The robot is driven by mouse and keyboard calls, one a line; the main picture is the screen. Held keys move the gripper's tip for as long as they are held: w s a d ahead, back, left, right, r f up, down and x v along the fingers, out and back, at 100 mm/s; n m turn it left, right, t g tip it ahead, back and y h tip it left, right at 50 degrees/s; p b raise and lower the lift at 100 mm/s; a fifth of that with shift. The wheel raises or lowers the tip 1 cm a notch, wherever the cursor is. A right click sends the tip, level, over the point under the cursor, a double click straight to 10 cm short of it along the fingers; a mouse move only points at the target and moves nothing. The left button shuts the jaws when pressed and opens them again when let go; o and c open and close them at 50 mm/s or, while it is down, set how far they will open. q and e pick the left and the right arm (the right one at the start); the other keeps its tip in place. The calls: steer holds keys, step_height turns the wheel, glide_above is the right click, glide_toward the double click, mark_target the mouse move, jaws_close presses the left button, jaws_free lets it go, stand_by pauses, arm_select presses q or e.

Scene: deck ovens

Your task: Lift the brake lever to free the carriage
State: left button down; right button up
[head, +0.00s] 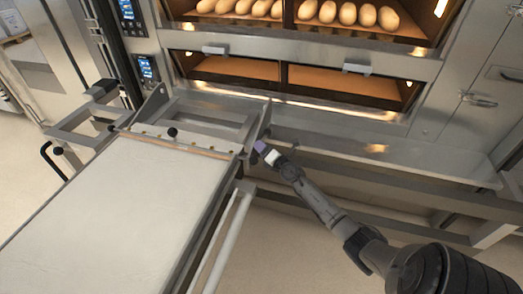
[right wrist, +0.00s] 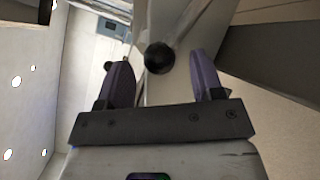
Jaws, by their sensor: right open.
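The carriage (head: 105,205) is a long loader with a pale belt, standing in front of the oven at the left. My right gripper (head: 262,149) is at the carriage's right side, by the upright side plate near the oven. In the right wrist view, the open fingers (right wrist: 161,80) are on either side of a black ball knob (right wrist: 158,58), apparently the brake lever's end. A gap shows between each finger and the knob; I cannot tell its depth. In the head view the gripper hides this knob. My left gripper is not in view.
The lower oven deck (head: 300,84) is open and empty; loaves (head: 330,12) lie in the upper deck. A steel ledge (head: 380,160) and frame rails run right of the carriage. Another black knob (head: 172,132) stands on the carriage's crossbar. The floor at front right is clear.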

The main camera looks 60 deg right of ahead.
steer(key=shift+w+d, duration=0.2)
steer(key=shift+w, duration=0.35)
steer(key=shift+c, duration=0.4)
steer(key=shift+s, duration=0.1)
jaws_close()
